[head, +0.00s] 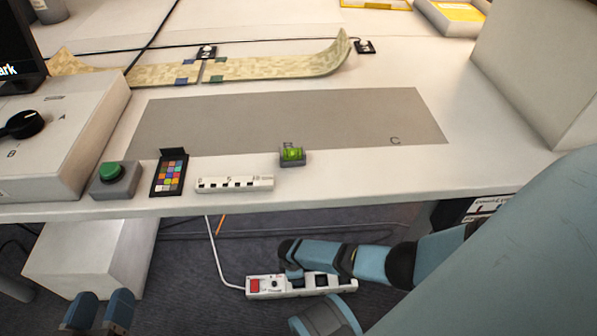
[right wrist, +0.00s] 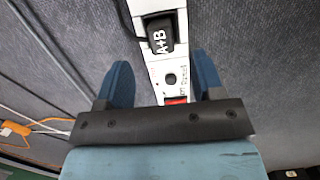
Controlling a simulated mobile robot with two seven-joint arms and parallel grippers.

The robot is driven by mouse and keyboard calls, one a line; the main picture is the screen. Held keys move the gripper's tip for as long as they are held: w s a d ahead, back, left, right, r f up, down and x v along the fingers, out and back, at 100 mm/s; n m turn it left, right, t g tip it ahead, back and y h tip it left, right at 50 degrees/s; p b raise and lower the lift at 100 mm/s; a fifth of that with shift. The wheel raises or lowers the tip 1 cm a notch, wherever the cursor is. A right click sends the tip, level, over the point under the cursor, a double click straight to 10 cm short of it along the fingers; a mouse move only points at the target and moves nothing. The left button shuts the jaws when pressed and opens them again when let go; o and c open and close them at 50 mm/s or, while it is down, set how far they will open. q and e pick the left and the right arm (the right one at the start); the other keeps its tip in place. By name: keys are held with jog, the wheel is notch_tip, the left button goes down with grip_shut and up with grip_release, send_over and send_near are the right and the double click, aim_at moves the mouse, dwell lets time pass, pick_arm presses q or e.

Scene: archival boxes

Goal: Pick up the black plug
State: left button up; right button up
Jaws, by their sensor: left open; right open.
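The black plug (right wrist: 160,36), marked "A+B", sits in a white power strip (right wrist: 152,72) on the floor. In the head view the power strip (head: 262,293) lies below the table's front edge, and the plug (head: 298,283) is partly hidden by my right arm. My right gripper (right wrist: 161,60) is open, with its blue fingers on either side of the strip, over the round socket and red switch end. The plug appears ahead of the fingertips, not between them. My left gripper (head: 98,312) is open and empty at the bottom left of the head view.
The white table (head: 400,188) overhangs the strip. A white cable (head: 216,255) runs to the strip. A white box (head: 95,255) stands under the table at left. On the table are a green button (head: 112,178), a colour chart (head: 170,174) and a green level (head: 292,155).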

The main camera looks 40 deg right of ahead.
notch_tip(320, 180, down, 5)
jog(key=b, duration=0.4)
jog(key=shift+s+d, duration=0.1)
jog(key=shift+s, duration=0.05)
jog(key=shift+d+f, duration=0.1)
jog(key=shift+f, duration=0.15)
pick_arm(q)
jog(key=w+m, duration=0.1)
jog(key=w+a+m+t, duration=0.1)
jog(key=shift+a+r+m+t+h, duration=0.15)
jog(key=shift+m+t+h, duration=0.15)
jog(key=shift+m, duration=0.1)
pick_arm(e)
jog(key=c, duration=1)
